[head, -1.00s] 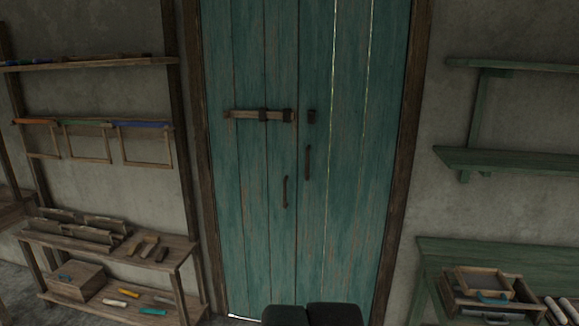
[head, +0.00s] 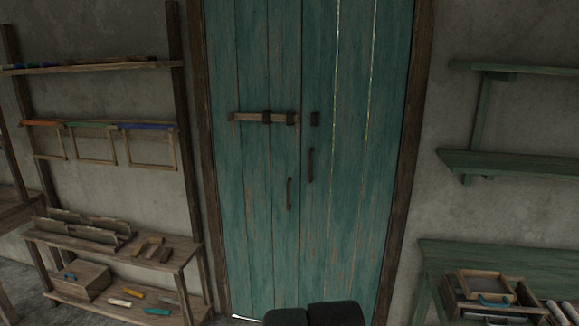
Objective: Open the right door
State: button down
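The right door (head: 355,220) is a tall teal plank panel, closed flush beside the left door (head: 245,220) in a dark wooden frame. Its dark upright handle (head: 310,165) is near the middle seam. The left door has a similar, lower handle (head: 289,194). A wooden bar (head: 246,117) lies level across the left door in dark brackets; its right end stops near the seam, apart from the dark bracket (head: 315,118) on the right door. Two dark blocks at the bottom edge look like parts of my own arm. My gripper's fingers do not show.
A wooden shelf unit (head: 110,248) with tools and frames stands to the left. On the right are green wall shelves (head: 510,164) and a green bench (head: 470,250) with a tray of wooden boxes. The space before the doors looks clear, though little floor shows.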

aim_at(392, 31)
jog(key=k, duration=0.15)
jog(key=i+u, duration=0.2)
jog(key=i, duration=0.4)
jog(key=i+l+u, duration=0.1)
jog(key=i+u, duration=0.15)
jog(key=i, duration=0.3)
jog(key=i+l+u, duration=0.2)
jog(key=i, duration=0.35)
